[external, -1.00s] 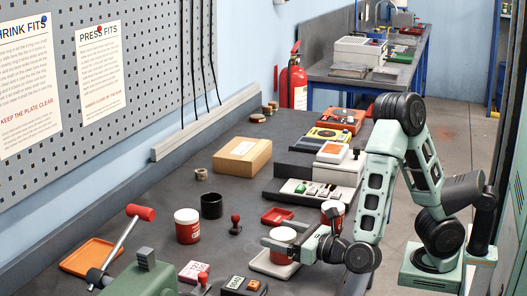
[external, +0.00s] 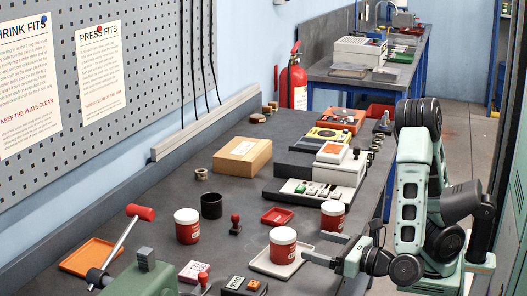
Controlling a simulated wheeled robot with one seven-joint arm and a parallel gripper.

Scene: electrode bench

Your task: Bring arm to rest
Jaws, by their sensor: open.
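My gripper (external: 334,249) is open and empty. It is at the right edge of the bench (external: 150,225), just right of a red jar with a white lid (external: 284,240). The jar stands upright on a pale tray (external: 262,264), apart from the fingers. My arm (external: 411,195) is folded back above its base on the right, beside the bench.
Another red jar (external: 333,215) stands just behind my gripper. A third red jar (external: 187,226), a black cup (external: 211,205) and a red stamp (external: 235,224) stand further left. A cardboard box (external: 242,157) and instruments (external: 341,165) are behind.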

